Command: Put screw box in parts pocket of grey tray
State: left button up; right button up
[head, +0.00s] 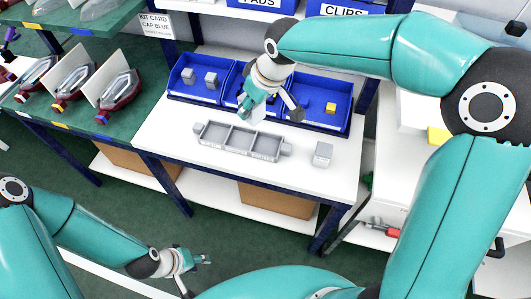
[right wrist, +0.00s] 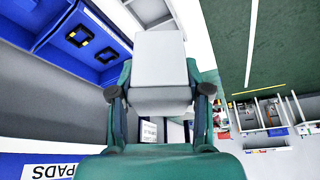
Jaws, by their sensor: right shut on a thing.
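My right gripper (head: 262,108) reaches over the white table from the upper right. It is shut on a pale grey box (right wrist: 158,62), which the right wrist view shows between its two fingers. In the head view the held box is partly hidden by the gripper and looks to be above the back edge of the grey tray (head: 284,150). The tray has several pockets in a row; its front labels are too small to read. Whether the held box is the screw box I cannot tell. My left gripper (head: 197,273) is open and empty, low in front of the table.
Another small grey box (head: 322,153) stands on the table right of the tray. Blue bins (head: 205,98) with small parts line the table's back. A green table (head: 100,120) with tail lamps (head: 105,85) is at left. White tabletop is bare in front of the tray.

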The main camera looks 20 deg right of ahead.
jog(key=w+d+f+n+g+y+b, duration=0.1)
jog(key=w+d+n+b, duration=0.2)
jog(key=d+n+b, duration=0.1)
jog(key=n, duration=0.1)
send_over(261, 146)
jog(key=d, duration=0.2)
jog(key=shift+g, duration=0.3)
jog(key=f, duration=0.9)
jog(key=s+f, duration=0.1)
jog(key=f, duration=0.4)
jog(key=shift+a+b, duration=0.15)
jog(key=shift+b, duration=0.25)
jog(key=shift+f, duration=2.65)
pick_arm(q)
notch_tip(261, 146, down, 6)
pick_arm(e)
jog(key=o, duration=1.2)
jog(key=shift+o, duration=0.2)
jog(key=shift+r, duration=0.1)
